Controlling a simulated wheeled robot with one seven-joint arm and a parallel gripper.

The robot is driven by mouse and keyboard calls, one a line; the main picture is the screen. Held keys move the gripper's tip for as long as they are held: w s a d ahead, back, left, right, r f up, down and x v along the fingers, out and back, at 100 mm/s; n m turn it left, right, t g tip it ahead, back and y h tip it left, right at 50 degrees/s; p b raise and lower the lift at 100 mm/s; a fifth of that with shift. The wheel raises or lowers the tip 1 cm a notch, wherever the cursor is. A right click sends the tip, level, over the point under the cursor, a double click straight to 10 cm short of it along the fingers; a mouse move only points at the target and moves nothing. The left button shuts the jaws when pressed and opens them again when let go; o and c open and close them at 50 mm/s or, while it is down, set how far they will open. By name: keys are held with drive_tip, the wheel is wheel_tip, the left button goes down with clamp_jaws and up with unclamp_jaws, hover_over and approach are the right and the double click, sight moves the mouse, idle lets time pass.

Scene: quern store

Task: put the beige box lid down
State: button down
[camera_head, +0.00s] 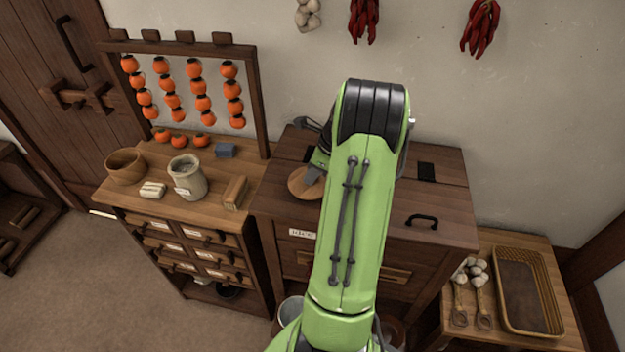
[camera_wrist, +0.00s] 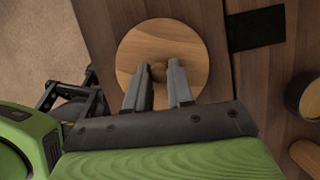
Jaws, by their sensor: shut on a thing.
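The lid is a round, light-brown wooden disc (camera_wrist: 190,45) with a small knob in its middle, seen in the wrist view. My gripper (camera_wrist: 158,70) is shut on this knob, with one finger on each side. In the head view the lid (camera_head: 298,186) is over the left part of the dark wooden chest top (camera_head: 455,205). My arm hides part of the lid and most of my gripper. I cannot tell whether the lid touches the chest top or hangs just above it. No separate beige box shows clearly.
Left of the chest, a drawer cabinet (camera_head: 150,205) bears a wooden bowl (camera_head: 125,167), a crock (camera_head: 188,178) and small blocks. A rack of persimmons (camera_head: 255,95) stands behind. At right are a black handle (camera_head: 422,221) and a wicker tray (camera_head: 548,300). The chest's right side is mostly clear.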

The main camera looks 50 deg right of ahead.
drive_tip(key=shift+f, duration=0.8)
drive_tip(key=shift+f, duration=0.1)
drive_tip(key=c, duration=1)
unclamp_jaws()
